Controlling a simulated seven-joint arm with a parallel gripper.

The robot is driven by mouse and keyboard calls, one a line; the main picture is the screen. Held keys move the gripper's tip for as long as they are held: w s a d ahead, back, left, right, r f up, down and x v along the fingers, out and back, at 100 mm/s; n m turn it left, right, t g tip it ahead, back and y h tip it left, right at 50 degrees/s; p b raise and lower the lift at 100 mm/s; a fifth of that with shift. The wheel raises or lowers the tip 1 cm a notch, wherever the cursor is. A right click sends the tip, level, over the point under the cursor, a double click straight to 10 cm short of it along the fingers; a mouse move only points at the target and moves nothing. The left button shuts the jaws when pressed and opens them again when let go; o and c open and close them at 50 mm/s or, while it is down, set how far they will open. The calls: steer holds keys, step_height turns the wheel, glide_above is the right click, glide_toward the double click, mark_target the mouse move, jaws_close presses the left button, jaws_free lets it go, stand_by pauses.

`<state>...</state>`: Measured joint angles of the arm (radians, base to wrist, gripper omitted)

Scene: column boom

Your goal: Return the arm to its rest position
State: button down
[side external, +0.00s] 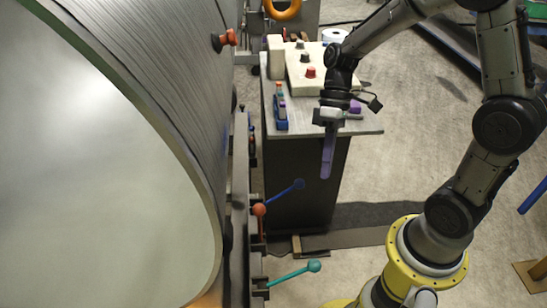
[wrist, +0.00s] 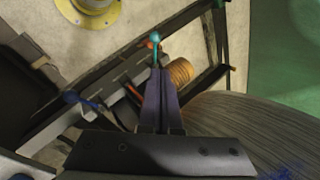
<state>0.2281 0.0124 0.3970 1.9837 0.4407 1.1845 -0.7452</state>
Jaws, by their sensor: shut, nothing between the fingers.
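My gripper (side external: 326,170) hangs at the end of my arm, its purple fingers together and pointing down, with nothing held. In the side external view it is in front of the near edge of the grey cabinet top (side external: 362,126), in open air. In the wrist view my gripper (wrist: 158,76) shows closed fingers pointing up the picture, overlapping the teal lever (wrist: 154,38) in the line of sight. How far apart they are cannot be told.
A large drum (side external: 90,170) fills the left. A blue lever (side external: 288,189), an orange knob (side external: 259,209) and the teal lever (side external: 300,270) stick out beside it. A cream box with knobs (side external: 310,76) stands on the cabinet. Floor right of the cabinet is mostly clear.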

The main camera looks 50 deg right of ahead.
steer(key=s+d+r+m+t+h, duration=0.3)
steer(key=s+r+t+h, duration=0.2)
steer(key=s+r+t, duration=0.3)
step_height(320, 180, up, 3)
steer(key=shift+s+f+t+h, duration=0.1)
steer(key=shift+s+t+h, duration=0.25)
steer(key=shift+s, duration=0.2)
